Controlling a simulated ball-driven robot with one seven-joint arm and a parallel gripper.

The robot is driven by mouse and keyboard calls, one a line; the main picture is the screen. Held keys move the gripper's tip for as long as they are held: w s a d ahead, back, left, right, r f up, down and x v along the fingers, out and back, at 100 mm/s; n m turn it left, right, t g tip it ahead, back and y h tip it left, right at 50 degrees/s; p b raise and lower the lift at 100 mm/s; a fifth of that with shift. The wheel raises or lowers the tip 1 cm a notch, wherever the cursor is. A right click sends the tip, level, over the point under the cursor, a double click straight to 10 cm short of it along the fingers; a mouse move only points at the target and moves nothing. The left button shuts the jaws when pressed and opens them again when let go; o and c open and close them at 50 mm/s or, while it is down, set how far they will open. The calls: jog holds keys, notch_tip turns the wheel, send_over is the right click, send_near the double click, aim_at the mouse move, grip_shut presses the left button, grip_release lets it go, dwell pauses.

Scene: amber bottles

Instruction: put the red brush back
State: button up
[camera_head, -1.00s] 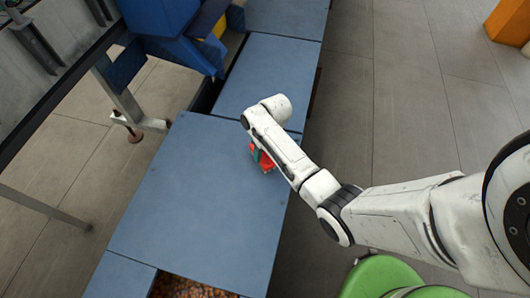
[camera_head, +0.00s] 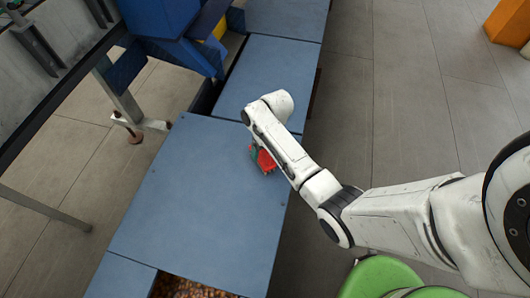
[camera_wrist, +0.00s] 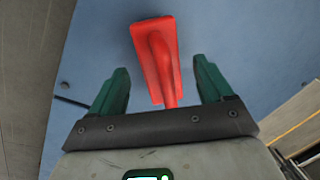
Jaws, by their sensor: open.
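The red brush (camera_head: 265,160) is on the blue table top (camera_head: 200,200), near its right edge, partly hidden by my arm in the head view. In the head view a green finger shows just left of the brush. Whether the fingertips are level with the brush is hard to tell.
An opening with many amber-brown pieces (camera_head: 185,288) lies at the table's near end. Blue machinery (camera_head: 165,30) stands at the back left. A green round seat (camera_head: 380,278) is at the lower right. Most of the table top left of the brush is clear.

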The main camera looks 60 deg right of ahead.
notch_tip(320, 180, up, 10)
jog(key=d+f+p, duration=0.1)
jog(key=p, duration=0.1)
jog(key=s+a+n, duration=0.3)
jog(key=s+a, duration=0.7)
jog(key=a, duration=0.2)
jog(key=s+a+r+n+h, duration=0.1)
jog(key=s+a+r, duration=0.1)
jog(key=s, duration=0.7)
jog(key=shift+a+r+n+h, duration=0.2)
jog(key=shift+r+n+h, duration=0.15)
jog(key=shift+r, duration=0.3)
jog(key=shift+r, duration=0.1)
